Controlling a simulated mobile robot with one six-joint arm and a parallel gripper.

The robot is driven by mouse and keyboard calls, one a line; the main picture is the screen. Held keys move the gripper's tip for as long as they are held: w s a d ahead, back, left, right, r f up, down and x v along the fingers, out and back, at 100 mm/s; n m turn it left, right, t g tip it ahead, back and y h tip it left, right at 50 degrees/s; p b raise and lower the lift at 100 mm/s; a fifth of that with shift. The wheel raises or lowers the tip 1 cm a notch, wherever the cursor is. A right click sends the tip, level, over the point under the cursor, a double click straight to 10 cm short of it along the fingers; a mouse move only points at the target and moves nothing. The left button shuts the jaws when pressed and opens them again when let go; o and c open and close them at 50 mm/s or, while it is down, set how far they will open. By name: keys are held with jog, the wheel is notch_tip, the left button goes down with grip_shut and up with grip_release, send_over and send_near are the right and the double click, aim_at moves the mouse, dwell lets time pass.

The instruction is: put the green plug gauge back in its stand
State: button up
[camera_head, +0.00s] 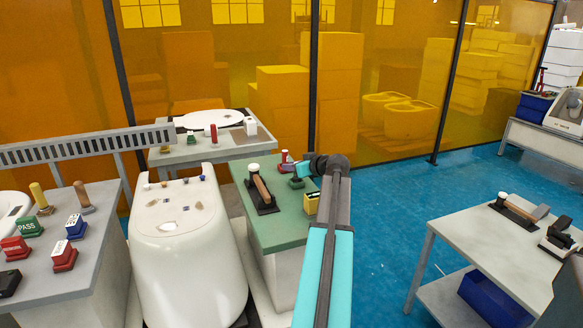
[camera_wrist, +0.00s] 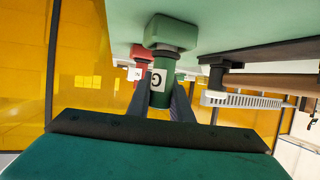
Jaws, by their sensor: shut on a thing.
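The green plug gauge (camera_wrist: 160,98), with a white label, is between the two fingers of my gripper (camera_wrist: 162,105) in the wrist view, which looks upside down. The gripper is shut on it. Its far end meets or lines up with a green block, its stand (camera_wrist: 171,33), on the green table top. I cannot tell how deep it sits in the stand. In the head view my gripper (camera_head: 303,170) is at the right side of the green table, just over the green stand (camera_head: 297,183); the gauge is hardly visible there.
A red gauge in its red stand (camera_head: 286,167) is close behind, also in the wrist view (camera_wrist: 138,55). A wooden-handled tool on a black base (camera_head: 262,195) lies to the left. A yellow-and-black box (camera_head: 311,203) sits in front. The green table's (camera_head: 272,228) front is clear.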

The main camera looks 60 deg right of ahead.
jog(key=shift+f, duration=0.1)
jog(key=o, duration=1)
jog(key=shift+s, duration=0.1)
jog(key=v, duration=1.3)
jog(key=shift+s+a+b, duration=0.2)
jog(key=shift+s+b, duration=0.05)
jog(key=shift+b, duration=0.1)
